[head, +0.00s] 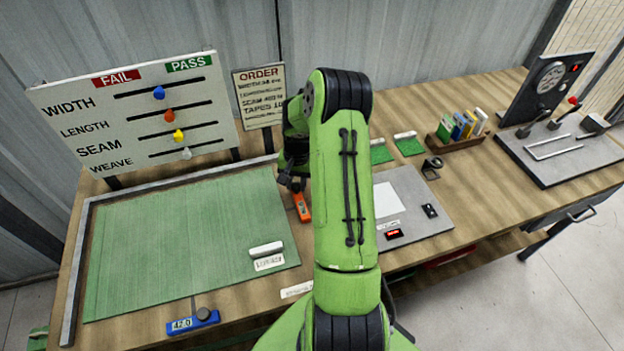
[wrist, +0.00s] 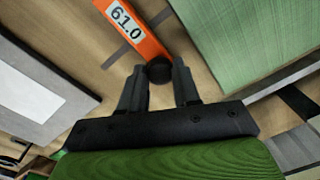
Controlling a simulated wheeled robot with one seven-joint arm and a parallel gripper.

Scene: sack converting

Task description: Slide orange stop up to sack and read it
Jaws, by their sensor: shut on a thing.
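The orange stop (head: 303,208) lies on the bench just right of the sack. In the wrist view its orange body (wrist: 133,27) carries a display reading 61.0, with a round black knob at its near end. My gripper (wrist: 159,80) is shut on that knob; in the head view my gripper (head: 292,184) is partly hidden by my arm. The flat green sack (head: 180,230) lies on the left of the bench; it also shows in the wrist view (wrist: 245,40). A strip of bare wood shows between the stop and the sack.
A blue stop (head: 193,322) reading about 42.0 sits at the sack's front edge. A metal rail (head: 78,265) runs along the sack's left side. The pass/fail board (head: 135,110) and order sign (head: 259,95) stand behind. A grey scale plate (head: 412,205) lies to the right.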

